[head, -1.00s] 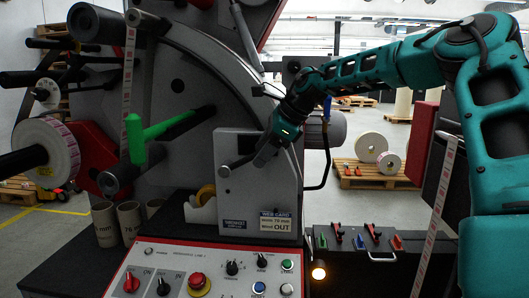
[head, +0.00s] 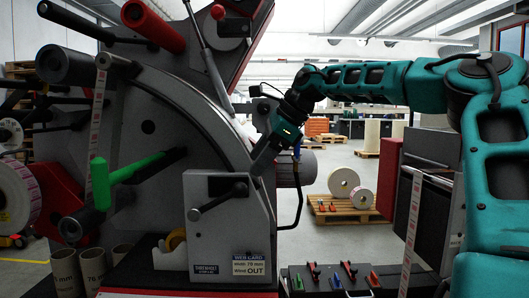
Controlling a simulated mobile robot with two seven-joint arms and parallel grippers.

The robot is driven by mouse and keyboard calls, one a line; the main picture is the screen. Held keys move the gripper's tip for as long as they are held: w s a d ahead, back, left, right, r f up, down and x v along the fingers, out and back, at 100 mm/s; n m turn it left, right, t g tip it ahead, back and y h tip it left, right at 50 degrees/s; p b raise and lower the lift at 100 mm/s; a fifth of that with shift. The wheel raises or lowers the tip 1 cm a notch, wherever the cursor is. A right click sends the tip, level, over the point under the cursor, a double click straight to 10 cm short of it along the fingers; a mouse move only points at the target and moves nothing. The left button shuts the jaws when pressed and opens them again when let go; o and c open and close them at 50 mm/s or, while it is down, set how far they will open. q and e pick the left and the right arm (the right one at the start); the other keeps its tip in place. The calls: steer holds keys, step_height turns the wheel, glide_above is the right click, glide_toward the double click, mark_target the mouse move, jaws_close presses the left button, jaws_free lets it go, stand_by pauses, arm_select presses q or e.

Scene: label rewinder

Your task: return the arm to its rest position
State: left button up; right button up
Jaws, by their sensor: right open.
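My right arm, teal and dark grey, comes in from the right and reaches across at mid height in the head view. Its gripper (head: 264,156) points down and left beside the curved edge of the rewinder's grey panel (head: 150,97). It is open and I see nothing held in it. It hangs above the grey box (head: 228,228) with the black lever and the web card; whether it touches the box or panel cannot be told. My left gripper is not in view.
A green-handled lever (head: 128,170) and dark rollers stick out at the left. A black toolbox (head: 330,280) with coloured clamps is at the bottom. A pallet (head: 345,214) with white rolls stands behind. A dark cabinet (head: 428,200) is near my arm at the right.

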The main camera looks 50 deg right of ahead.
steer(key=shift+v, duration=0.9)
